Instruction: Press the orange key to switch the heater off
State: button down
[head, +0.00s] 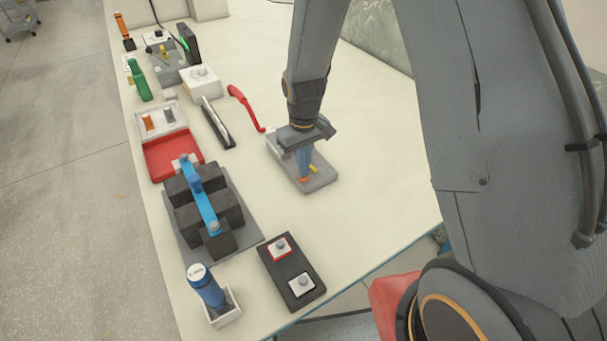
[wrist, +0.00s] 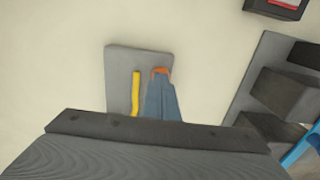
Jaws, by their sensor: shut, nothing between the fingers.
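A grey plate (head: 318,184) lies flat on the table, right of the middle row. On it are an orange key (head: 304,180) and a short yellow bar (head: 313,169). My gripper (head: 304,174) points down over the plate, its blue fingers together and empty, the tips at the orange key. In the wrist view the grey plate (wrist: 125,58) shows beyond my gripper (wrist: 161,79). Only a thin strip of the orange key (wrist: 160,71) shows past the fingertips; the fingers hide the rest. The yellow bar (wrist: 135,90) is just left of them. I cannot tell whether the tips touch the key.
A red-handled lever (head: 246,108) stands behind the plate. A dark block (head: 285,268) with two switches lies in front. Left are a black battery rack with a blue bar (head: 207,210), a red tray (head: 172,158) and a blue bottle (head: 207,286). The table right of the plate is clear.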

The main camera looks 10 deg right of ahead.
jog(key=shift+f, duration=0.2)
jog(key=shift+r, duration=0.1)
jog(key=shift+r+p, duration=2.1)
jog(key=shift+r, duration=0.85)
jog(key=shift+s+d+r, duration=0.1)
jog(key=shift+d+r, duration=0.1)
jog(key=s+d+r+m+t+b, duration=0.1)
jog(key=s+d+r+m+b, duration=0.3)
jog(key=s+d+b, duration=0.4)
jog(key=s+d+r, duration=0.1)
jog(key=s, duration=0.4)
jog(key=shift+s+d+r+m, duration=0.2)
jog(key=shift+s+d+m, duration=0.1)
jog(key=shift+s+d, duration=0.1)
